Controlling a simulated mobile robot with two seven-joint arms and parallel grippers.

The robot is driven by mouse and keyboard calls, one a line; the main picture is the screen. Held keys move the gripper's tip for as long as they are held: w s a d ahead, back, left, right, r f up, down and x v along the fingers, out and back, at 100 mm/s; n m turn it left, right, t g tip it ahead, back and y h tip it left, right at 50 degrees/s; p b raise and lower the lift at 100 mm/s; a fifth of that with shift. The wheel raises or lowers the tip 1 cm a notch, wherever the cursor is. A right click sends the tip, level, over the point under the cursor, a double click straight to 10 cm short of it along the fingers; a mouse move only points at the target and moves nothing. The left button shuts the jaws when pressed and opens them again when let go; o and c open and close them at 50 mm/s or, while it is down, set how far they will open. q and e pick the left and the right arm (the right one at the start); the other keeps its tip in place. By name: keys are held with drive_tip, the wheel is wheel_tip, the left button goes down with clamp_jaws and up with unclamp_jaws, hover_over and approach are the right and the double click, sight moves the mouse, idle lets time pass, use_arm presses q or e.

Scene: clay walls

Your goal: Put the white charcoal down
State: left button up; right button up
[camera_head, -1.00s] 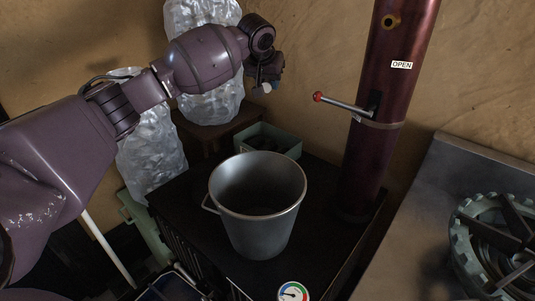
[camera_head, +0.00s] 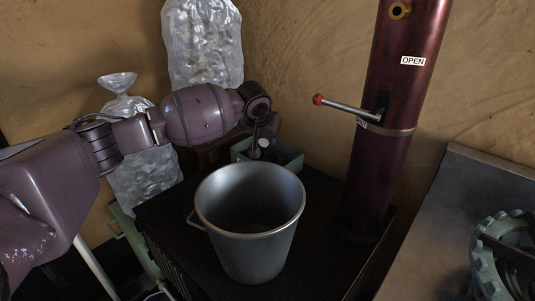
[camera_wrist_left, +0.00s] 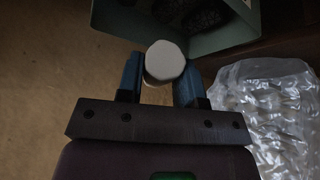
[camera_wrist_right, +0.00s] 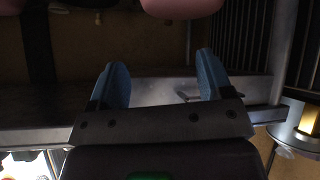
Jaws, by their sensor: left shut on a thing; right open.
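The white charcoal (camera_wrist_left: 164,62) is a pale, roughly round piece. My left gripper (camera_wrist_left: 160,80) is shut on it, with a blue finger on either side. In the head view the white charcoal (camera_head: 263,143) shows small at the tip of my left gripper (camera_head: 260,148), above the green box (camera_head: 290,160) behind the bucket. The left wrist view shows the green box (camera_wrist_left: 130,30) beyond the fingertips, with dark lumps inside. My right gripper (camera_wrist_right: 160,85) is open and empty in the right wrist view; it is not in the head view.
A grey metal bucket (camera_head: 282,240) stands on the black table (camera_head: 175,212). Right of it rises a dark red pipe (camera_head: 375,165) with a red-knobbed lever (camera_head: 345,106) and an OPEN label. Clear bags (camera_head: 203,45) stand behind and left. A metal counter (camera_head: 450,215) is at the right.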

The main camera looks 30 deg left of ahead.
use_arm(q)
drive_tip(key=shift+f, duration=0.5)
wheel_tip(320, 180, down, 4)
drive_tip(key=shift+f+b, duration=0.2)
drive_tip(key=shift+b, duration=0.6)
drive_tip(key=shift+f, duration=0.25)
drive_tip(key=shift+r, duration=0.3)
use_arm(e)
drive_tip(key=shift+w+a+n, duration=0.2)
drive_tip(key=shift+w+n, duration=0.1)
drive_tip(key=shift+w, duration=0.1)
use_arm(q)
drive_tip(key=shift+f, duration=0.15)
drive_tip(key=shift+f, duration=0.5)
use_arm(e)
drive_tip(key=shift+s+d+f, duration=0.1)
drive_tip(key=shift+s+f, duration=0.25)
drive_tip(key=shift+s, duration=0.15)
use_arm(q)
drive_tip(key=o, duration=0.9)
